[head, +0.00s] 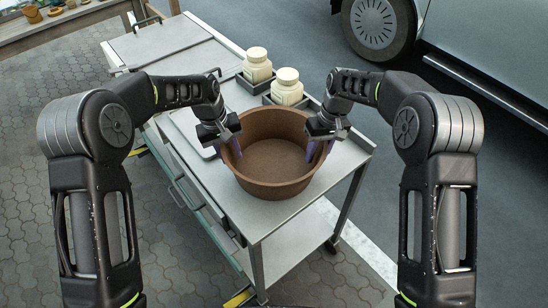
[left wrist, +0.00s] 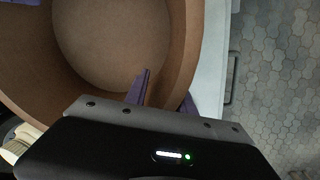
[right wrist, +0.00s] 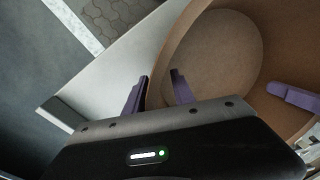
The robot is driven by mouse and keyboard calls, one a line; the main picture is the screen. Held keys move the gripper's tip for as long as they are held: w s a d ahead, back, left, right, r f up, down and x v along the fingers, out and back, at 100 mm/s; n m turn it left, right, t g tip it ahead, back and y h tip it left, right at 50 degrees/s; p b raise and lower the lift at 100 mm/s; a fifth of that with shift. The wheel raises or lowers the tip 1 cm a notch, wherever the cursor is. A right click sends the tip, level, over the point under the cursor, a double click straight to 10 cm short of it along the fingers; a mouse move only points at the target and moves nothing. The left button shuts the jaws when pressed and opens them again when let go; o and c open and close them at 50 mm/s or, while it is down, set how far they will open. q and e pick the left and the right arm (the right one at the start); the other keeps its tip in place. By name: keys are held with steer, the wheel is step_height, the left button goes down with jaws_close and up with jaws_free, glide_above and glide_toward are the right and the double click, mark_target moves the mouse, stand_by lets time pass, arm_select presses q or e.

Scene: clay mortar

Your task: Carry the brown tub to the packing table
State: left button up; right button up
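The brown tub (head: 272,188) is round, wide and empty. It stands upright on the near part of a grey metal table (head: 300,216). My left gripper (head: 229,146) is at the tub's left rim and my right gripper (head: 320,150) at its right rim. In the left wrist view, my left gripper (left wrist: 166,95) has one purple finger inside the tub and one outside. In the right wrist view, my right gripper (right wrist: 158,92) straddles the wall likewise. Gaps show between the fingers and the wall. No surface is clearly marked as the packing table.
Two cream jars (head: 257,66) (head: 287,86) stand in dark trays behind the tub. A flat pale plate (head: 190,128) lies to its left. A wooden bench (head: 45,32) with pots is at back left. A parked vehicle (head: 490,50) is at right. Paving at left is free.

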arm_select(q)
jaws_close()
arm_select(e)
jaws_close()
